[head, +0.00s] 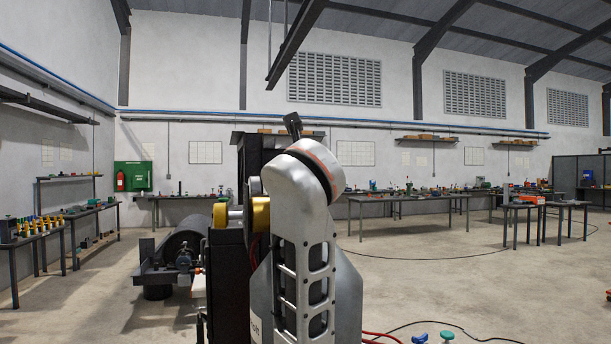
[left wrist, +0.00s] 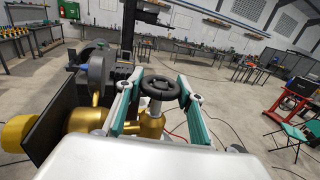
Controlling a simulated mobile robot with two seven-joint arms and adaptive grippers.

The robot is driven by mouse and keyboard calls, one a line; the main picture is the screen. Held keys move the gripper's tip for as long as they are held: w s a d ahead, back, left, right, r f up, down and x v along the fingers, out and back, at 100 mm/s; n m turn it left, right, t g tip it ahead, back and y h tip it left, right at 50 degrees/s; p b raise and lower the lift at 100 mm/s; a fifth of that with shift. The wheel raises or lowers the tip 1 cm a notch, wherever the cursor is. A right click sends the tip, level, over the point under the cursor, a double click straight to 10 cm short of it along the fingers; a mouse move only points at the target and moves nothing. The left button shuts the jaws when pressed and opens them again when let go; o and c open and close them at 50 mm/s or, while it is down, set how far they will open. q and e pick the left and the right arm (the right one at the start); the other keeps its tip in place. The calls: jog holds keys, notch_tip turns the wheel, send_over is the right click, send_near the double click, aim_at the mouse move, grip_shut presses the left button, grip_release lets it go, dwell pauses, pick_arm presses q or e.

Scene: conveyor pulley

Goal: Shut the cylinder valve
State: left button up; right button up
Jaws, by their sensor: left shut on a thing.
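In the left wrist view, a black round handwheel (left wrist: 160,90) sits on top of a brass valve body (left wrist: 151,125). My left gripper (left wrist: 160,82) has one teal-and-grey finger on each side of the handwheel and is shut on it. The lower part of the valve is partly hidden by the white gripper housing. In the head view, my silver arm stands in the middle and hides the handwheel and the left gripper. My right gripper is in neither view.
A black frame with a dark roller (head: 183,243) stands left of my arm. Workbenches (head: 407,199) line the far wall. The floor to the right is mostly open, with cables across it.

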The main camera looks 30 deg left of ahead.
pick_arm(q)
jog(key=shift+m+t+h+p, duration=0.15)
jog(key=shift+m+t+h, duration=0.45)
jog(key=shift+m+h, duration=0.55)
jog(key=shift+m+t+h+p, duration=0.15)
jog(key=shift+m+t+h, duration=0.55)
jog(key=shift+h, duration=0.85)
jog(key=o, duration=1.1)
jog(key=shift+w, duration=0.1)
jog(key=shift+d, duration=0.1)
jog(key=shift+v, duration=6.05)
